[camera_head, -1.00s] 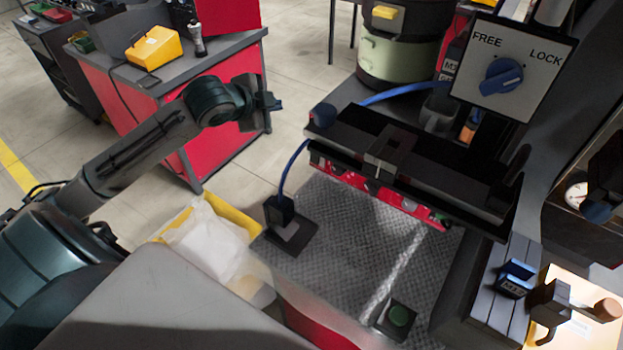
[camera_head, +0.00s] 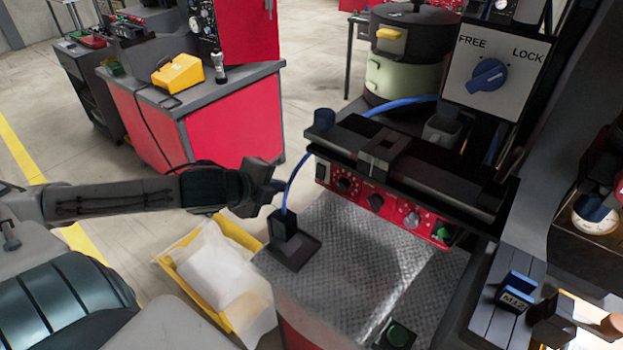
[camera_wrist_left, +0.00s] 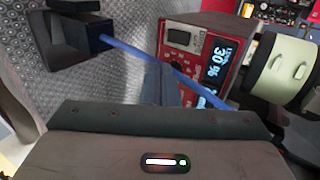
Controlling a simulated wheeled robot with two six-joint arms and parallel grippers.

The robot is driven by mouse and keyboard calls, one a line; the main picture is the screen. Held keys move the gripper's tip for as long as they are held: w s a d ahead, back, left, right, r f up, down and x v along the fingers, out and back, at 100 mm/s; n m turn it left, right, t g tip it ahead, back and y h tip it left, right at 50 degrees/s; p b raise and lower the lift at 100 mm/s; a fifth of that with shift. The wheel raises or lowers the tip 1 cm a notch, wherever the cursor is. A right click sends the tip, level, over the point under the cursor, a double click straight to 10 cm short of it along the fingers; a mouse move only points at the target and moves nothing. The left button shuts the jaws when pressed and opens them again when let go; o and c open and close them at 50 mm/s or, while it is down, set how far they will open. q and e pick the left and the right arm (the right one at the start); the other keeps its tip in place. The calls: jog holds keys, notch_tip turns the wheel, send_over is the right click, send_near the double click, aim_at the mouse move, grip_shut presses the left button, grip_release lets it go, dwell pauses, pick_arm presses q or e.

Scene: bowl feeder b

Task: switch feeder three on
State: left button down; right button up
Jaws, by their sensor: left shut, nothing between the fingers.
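A red control panel (camera_head: 394,210) with dark knobs (camera_head: 375,202) runs under a black rail on the metal plate. A dark switch (camera_head: 321,172) is at its left end and a green control (camera_head: 441,233) at its right end. I see no number three on it. The left wrist view shows a red controller (camera_wrist_left: 193,50) with a lit display (camera_wrist_left: 217,60) reading 30 %, a dark rocker-like switch (camera_wrist_left: 179,37) and a knob (camera_wrist_left: 176,68). My left gripper (camera_head: 276,187) is shut and empty, left of the panel and apart from it. My right gripper is out of view.
A blue cable (camera_head: 297,178) rises from a black block (camera_head: 285,226) close to my left gripper. A yellow bin (camera_head: 190,292) with a white bag stands below. A FREE/LOCK dial (camera_head: 487,75) and pale green bowl (camera_head: 400,82) are behind. The plate's middle (camera_head: 370,255) is clear.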

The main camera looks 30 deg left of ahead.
pick_arm(q)
jog(key=shift+w+f, duration=0.15)
send_near(319, 179)
jog(key=p+x, duration=0.1)
jog(key=x, duration=0.5)
jog(key=shift+w+p, duration=0.15)
jog(key=shift+p, duration=0.2)
dwell(0.5)
